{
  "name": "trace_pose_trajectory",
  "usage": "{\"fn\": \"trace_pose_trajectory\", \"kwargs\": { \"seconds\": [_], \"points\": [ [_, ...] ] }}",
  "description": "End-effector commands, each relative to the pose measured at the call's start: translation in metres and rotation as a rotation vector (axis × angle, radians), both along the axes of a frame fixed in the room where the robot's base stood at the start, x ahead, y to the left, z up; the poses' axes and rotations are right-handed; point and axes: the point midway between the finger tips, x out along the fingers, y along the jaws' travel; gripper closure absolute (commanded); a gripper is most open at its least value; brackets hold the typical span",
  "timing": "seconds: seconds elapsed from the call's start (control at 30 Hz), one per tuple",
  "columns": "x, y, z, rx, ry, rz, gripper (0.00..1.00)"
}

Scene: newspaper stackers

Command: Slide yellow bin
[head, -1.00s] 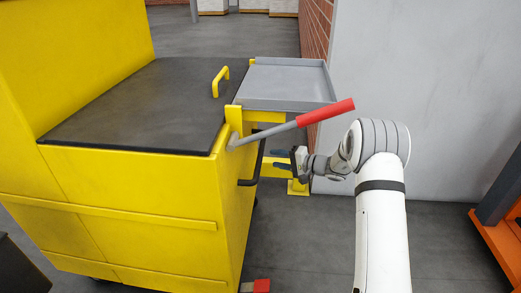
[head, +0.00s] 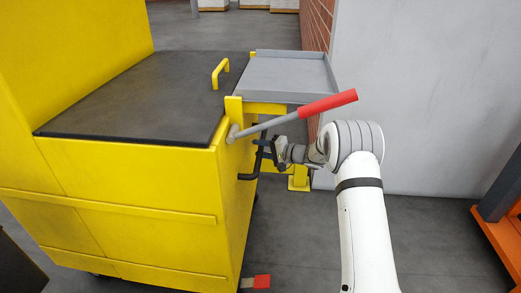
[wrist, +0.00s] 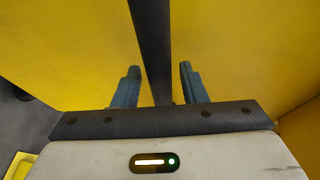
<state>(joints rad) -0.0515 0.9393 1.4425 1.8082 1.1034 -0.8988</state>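The yellow bin (head: 135,225) stands at the left in the head view, with a dark lid on top. A black bar handle (head: 248,177) is on its right side; it also shows in the wrist view as a dark bar (wrist: 152,30) against yellow panels. My gripper (head: 262,149) is at this handle, on its right side. In the wrist view my gripper (wrist: 159,68) is open, with a blue-grey finger on each side of the bar. Gaps show between the bar and both fingers. The arm and lever partly hide the handle in the head view.
A grey lever with a red grip (head: 328,102) sticks out from the bin just above my gripper. A grey tray (head: 290,75) on a yellow stand is behind it. A red pedal (head: 262,282) is low at the bin. A grey wall (head: 430,80) and an orange frame (head: 497,245) are to the right.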

Motion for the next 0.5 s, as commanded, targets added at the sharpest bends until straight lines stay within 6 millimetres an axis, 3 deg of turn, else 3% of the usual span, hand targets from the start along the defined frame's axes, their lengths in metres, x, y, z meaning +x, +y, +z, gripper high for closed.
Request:
{"fn": "trace_pose_trajectory", "kwargs": {
  "seconds": [0.43, 0.5],
  "points": [
    [-0.0005, 0.0008, -0.0001, 0.0, 0.0, 0.002, 0.99],
    [-0.0006, 0.0009, -0.0001, 0.0, 0.0, 0.002, 1.0]
  ]
}}
